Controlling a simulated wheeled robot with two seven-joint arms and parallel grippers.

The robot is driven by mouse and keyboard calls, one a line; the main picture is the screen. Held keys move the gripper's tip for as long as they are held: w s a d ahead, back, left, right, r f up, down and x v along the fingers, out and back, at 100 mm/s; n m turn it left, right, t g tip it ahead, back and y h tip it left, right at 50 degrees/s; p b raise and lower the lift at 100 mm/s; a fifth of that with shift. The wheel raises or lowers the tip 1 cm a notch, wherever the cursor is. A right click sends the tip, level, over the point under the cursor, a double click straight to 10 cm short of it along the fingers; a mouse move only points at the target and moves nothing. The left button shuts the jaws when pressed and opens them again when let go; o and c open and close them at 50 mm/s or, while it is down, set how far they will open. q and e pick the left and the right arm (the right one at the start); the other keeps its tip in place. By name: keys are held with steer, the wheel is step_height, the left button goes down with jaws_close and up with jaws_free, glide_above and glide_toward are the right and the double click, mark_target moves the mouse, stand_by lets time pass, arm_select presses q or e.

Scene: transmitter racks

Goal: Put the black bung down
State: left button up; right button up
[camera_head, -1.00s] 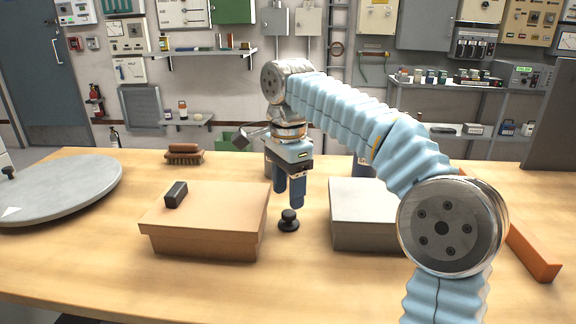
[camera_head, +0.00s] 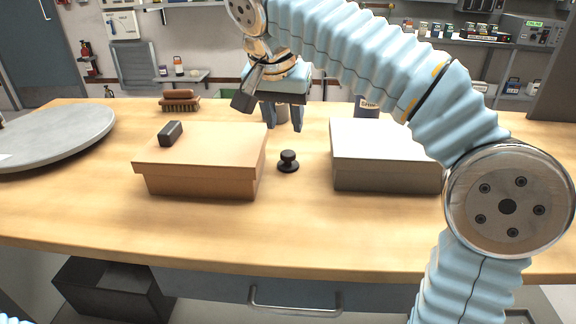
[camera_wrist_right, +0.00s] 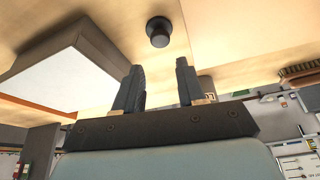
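The black bung (camera_head: 288,161) stands upright on the wooden table between the tan box and the grey box. It also shows in the right wrist view (camera_wrist_right: 158,31), on bare table beyond the fingertips and apart from them. My right gripper (camera_head: 284,125) is above and behind the bung in the head view, with its fingers pointing down. In the right wrist view its two fingers (camera_wrist_right: 160,72) are spread apart with nothing between them. My left gripper is not in the head view.
The tan box (camera_head: 205,160) with a small dark block (camera_head: 171,133) on its lid is left of the bung. The grey box (camera_head: 385,155) is to its right. A round grey disc (camera_head: 50,137) and a brush (camera_head: 180,101) lie further left. The table front is clear.

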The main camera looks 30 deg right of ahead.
mark_target(288, 152)
steer(key=x, duration=0.3)
steer(key=shift+f+b, duration=0.25)
steer(key=shift+b, duration=0.05)
steer(key=x, duration=0.2)
steer(key=b+x, duration=0.1)
steer(key=x, duration=0.2)
steer(key=shift+a+f, duration=0.2)
steer(key=shift+f, duration=0.05)
steer(key=shift+c, duration=0.5)
jaws_close()
steer(key=shift+r, duration=0.2)
